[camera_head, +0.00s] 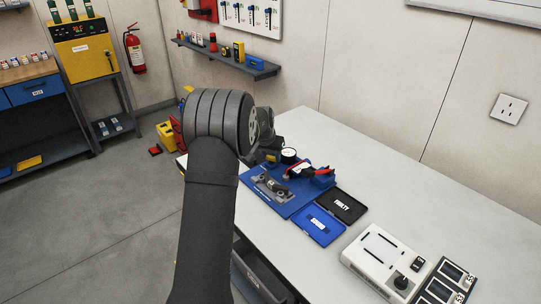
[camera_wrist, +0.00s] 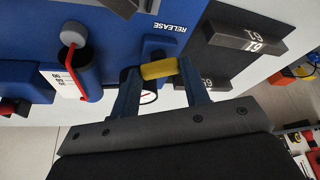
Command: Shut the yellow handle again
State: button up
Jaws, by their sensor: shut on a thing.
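The yellow handle (camera_wrist: 158,69) shows in the wrist view as a short bar beside a blue block on the blue fixture. My gripper (camera_wrist: 160,72) has one blue finger at each end of it and is shut on it. The word RELEASE is printed on the blue surface just above the handle in that view.
A round dial gauge (camera_head: 289,154) stands at the fixture. A red lever (camera_wrist: 75,68) with a grey knob is left of my gripper in the wrist view. Dark numbered blocks (camera_wrist: 243,40) are at its right. A blue tray (camera_head: 319,225), a black tray (camera_head: 344,205) and a white box (camera_head: 378,262) lie nearer on the bench.

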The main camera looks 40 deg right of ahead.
jog(key=shift+w+m+g+h, duration=0.2)
jog(key=shift+m+g, duration=0.3)
jog(key=shift+m, duration=0.9)
jog(key=shift+w+m+g+h, duration=0.15)
jog(key=shift+m+g, duration=0.35)
jog(key=shift+m, duration=0.9)
jog(key=shift+s, duration=0.1)
jog(key=o, duration=1)
jog(key=v, duration=1.7)
jog(key=shift+a+r, duration=0.1)
jog(key=shift+r, duration=0.15)
jog(key=shift+f, duration=0.1)
jog(key=x, duration=1.7)
jog(key=shift+f, duration=0.15)
